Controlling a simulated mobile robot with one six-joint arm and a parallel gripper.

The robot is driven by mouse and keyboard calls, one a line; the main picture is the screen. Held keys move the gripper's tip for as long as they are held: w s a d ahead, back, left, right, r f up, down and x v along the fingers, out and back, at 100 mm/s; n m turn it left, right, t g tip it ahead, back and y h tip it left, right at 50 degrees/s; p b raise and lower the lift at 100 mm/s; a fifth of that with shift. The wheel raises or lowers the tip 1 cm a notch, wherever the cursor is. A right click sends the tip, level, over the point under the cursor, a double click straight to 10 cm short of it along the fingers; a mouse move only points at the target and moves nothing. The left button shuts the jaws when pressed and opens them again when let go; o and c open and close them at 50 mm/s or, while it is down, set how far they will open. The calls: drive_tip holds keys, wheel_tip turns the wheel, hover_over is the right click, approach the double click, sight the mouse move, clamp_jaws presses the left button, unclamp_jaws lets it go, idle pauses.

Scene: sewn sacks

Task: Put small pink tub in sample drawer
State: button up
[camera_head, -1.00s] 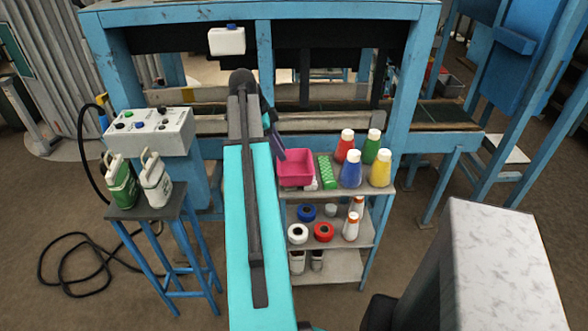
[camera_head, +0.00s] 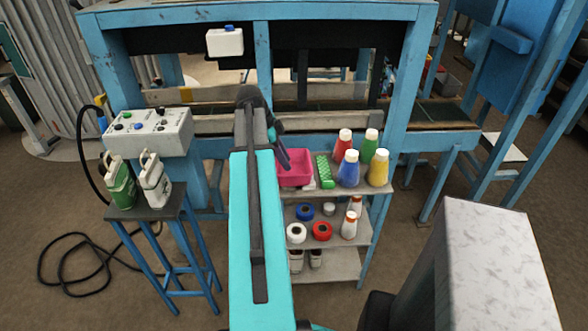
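A pink open-topped tub (camera_head: 298,169) stands at the left end of the top shelf of the small rack, below the blue frame. My turquoise arm reaches forward from the bottom of the view and hides the area left of the tub. The dark end of my gripper (camera_head: 283,158) points down at the tub's left rim. I cannot tell whether it touches the tub, and its fingers are too small and covered to read. I cannot make out a sample drawer in this view.
Beside the tub are a green strip (camera_head: 323,171) and red, green, blue and yellow bottles (camera_head: 348,170). Tape rolls (camera_head: 321,231) and small bottles fill the shelf below. A stool (camera_head: 147,209) with two jugs stands left. A pale-topped block (camera_head: 497,260) stands at the front right.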

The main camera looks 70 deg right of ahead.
sight(295, 176)
drive_tip(key=shift+p+x, duration=0.35)
drive_tip(key=shift+x, duration=1.5)
drive_tip(key=shift+f, duration=0.1)
drive_tip(key=shift+p+x, duration=1.15)
drive_tip(key=shift+x, duration=0.75)
drive_tip(key=shift+s+d+f, duration=0.25)
drive_tip(key=shift+f, duration=0.2)
drive_tip(key=shift+f, duration=0.25)
clamp_jaws()
